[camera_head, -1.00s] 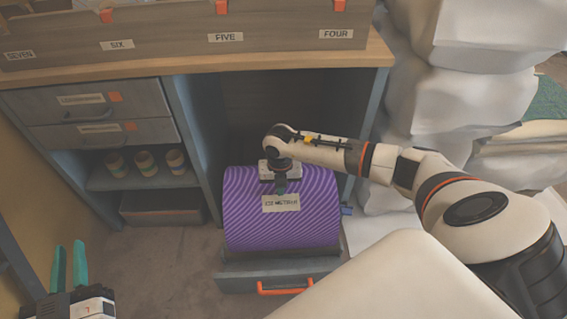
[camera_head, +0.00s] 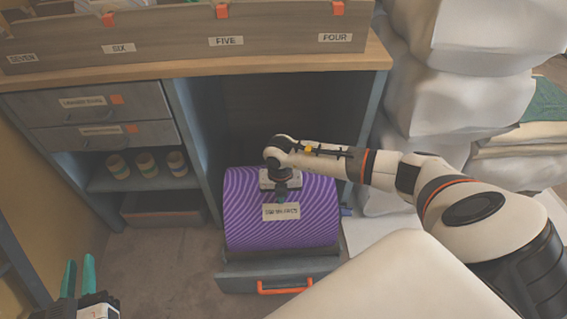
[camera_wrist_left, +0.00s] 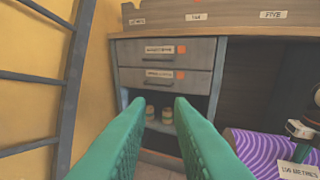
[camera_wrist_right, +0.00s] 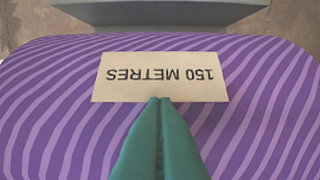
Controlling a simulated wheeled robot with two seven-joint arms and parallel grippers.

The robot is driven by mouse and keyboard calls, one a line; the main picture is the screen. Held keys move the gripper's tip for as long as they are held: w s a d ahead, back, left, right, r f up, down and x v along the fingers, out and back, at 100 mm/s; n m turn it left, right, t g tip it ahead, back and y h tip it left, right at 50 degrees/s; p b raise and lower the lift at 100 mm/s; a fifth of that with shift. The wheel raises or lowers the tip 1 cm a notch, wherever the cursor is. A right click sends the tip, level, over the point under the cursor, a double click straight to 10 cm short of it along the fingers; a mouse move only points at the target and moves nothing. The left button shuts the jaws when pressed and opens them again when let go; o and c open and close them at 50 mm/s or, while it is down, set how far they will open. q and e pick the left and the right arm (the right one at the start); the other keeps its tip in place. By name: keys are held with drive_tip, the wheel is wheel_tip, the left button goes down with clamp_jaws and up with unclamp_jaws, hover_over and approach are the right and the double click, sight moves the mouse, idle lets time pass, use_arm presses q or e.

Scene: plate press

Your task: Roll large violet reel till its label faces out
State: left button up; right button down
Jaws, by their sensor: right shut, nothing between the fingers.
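The large violet reel (camera_head: 250,190) with pale wavy stripes lies on its side in a low cradle with an orange handle, at the cabinet's open bay. Its cream label (camera_head: 281,212) is on the upper front of the curved surface. It reads "150 METRES", upside down in the right wrist view (camera_wrist_right: 160,75). My right gripper (camera_head: 281,198) is shut and empty, its tips at the label's edge, seemingly touching the reel. My left gripper (camera_head: 78,262) is open and empty at lower left, away from the reel. The reel also shows in the left wrist view (camera_wrist_left: 255,148).
The cabinet has two labelled drawers (camera_head: 95,115) and a shelf with three striped spools (camera_head: 147,164) on the left. A numbered wooden rack (camera_head: 180,38) stands on top. White stacked sacks (camera_head: 440,80) rise at the right. A ladder (camera_wrist_left: 35,80) stands at far left.

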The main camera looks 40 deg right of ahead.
sight(282, 216)
use_arm(q)
drive_tip(key=shift+w, duration=0.1)
use_arm(e)
drive_tip(key=shift+f, duration=0.3)
drive_tip(key=shift+s, duration=0.15)
drive_tip(key=shift+s+a+f, duration=0.35)
drive_tip(key=shift+s, duration=0.1)
use_arm(q)
drive_tip(key=shift+a+f+g, duration=0.15)
drive_tip(key=shift+f+g, duration=0.35)
drive_tip(key=shift+f, duration=0.15)
use_arm(e)
drive_tip(key=shift+s+a+f, duration=0.1)
drive_tip(key=shift+f, duration=0.1)
use_arm(q)
drive_tip(key=shift+s+f, duration=0.2)
drive_tip(key=shift+s, duration=0.05)
use_arm(e)
drive_tip(key=shift+s+a+f, duration=0.35)
drive_tip(key=shift+s+f, duration=0.25)
drive_tip(key=shift+s, duration=0.05)
drive_tip(key=shift+f, duration=0.1)
